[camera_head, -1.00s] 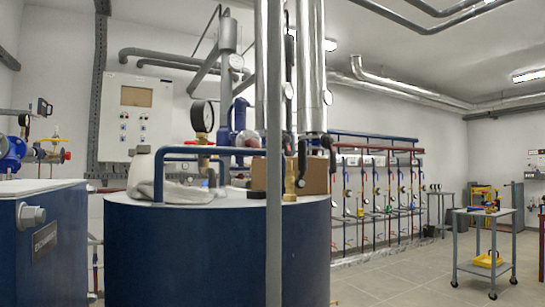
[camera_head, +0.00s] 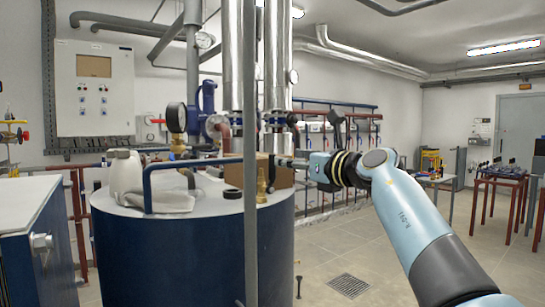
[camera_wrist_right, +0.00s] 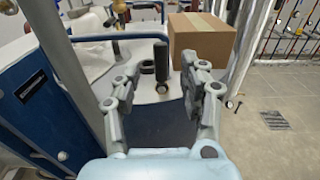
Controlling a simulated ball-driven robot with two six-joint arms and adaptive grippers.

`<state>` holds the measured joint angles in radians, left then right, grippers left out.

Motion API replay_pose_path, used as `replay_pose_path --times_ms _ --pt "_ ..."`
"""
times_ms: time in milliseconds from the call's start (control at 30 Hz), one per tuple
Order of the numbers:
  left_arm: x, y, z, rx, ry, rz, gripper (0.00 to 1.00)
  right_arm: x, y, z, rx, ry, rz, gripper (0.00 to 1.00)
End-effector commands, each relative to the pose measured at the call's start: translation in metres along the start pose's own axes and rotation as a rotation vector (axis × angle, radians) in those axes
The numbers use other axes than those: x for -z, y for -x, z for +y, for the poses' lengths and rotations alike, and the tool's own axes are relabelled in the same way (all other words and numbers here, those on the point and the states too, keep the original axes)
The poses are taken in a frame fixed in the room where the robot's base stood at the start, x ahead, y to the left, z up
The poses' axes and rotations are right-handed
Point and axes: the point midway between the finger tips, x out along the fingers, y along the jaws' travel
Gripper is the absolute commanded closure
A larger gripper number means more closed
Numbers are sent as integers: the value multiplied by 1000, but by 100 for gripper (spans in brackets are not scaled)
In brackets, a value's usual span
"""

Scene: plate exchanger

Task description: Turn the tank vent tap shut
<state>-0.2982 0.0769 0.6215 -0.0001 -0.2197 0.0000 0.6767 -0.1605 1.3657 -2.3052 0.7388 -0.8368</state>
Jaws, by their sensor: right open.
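The tank vent tap (camera_head: 262,184) is a small brass fitting standing on top of the round blue tank (camera_head: 190,250), with a dark lever beside it. In the right wrist view a black handle with a pale end (camera_wrist_right: 161,62), apparently the tap's lever, shows between the fingers. My right gripper (camera_head: 290,162) reaches in from the right, near the tap. In the wrist view its fingers (camera_wrist_right: 158,58) are open on either side of the handle, with no clear contact. Its fingertips are hard to make out in the head view. My left gripper is not in view.
A grey upright post (camera_head: 250,230) stands in front of the tank. A cardboard box (camera_wrist_right: 200,38), a black ring (camera_head: 232,193), a white jug (camera_head: 125,172) and a blue rail (camera_head: 148,185) are on the tank top. The floor at right has a drain grate (camera_head: 348,286).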

Motion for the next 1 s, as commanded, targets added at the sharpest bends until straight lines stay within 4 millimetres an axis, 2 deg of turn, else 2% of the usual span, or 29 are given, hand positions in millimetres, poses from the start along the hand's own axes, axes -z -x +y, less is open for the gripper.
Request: replay_pose_path --times_ms 200,400,600,867,1000 --pt "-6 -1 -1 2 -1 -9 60 0 -43 0 -1 -3 -1 57" --pt "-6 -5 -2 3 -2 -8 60 1 -68 0 -1 -5 -1 57" --pt "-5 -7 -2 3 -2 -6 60 0 -78 0 0 -5 -2 57" --pt "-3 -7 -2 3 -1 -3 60 0 -78 0 1 -5 -2 57" --pt "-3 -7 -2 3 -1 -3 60 0 -78 0 0 -5 -2 74"
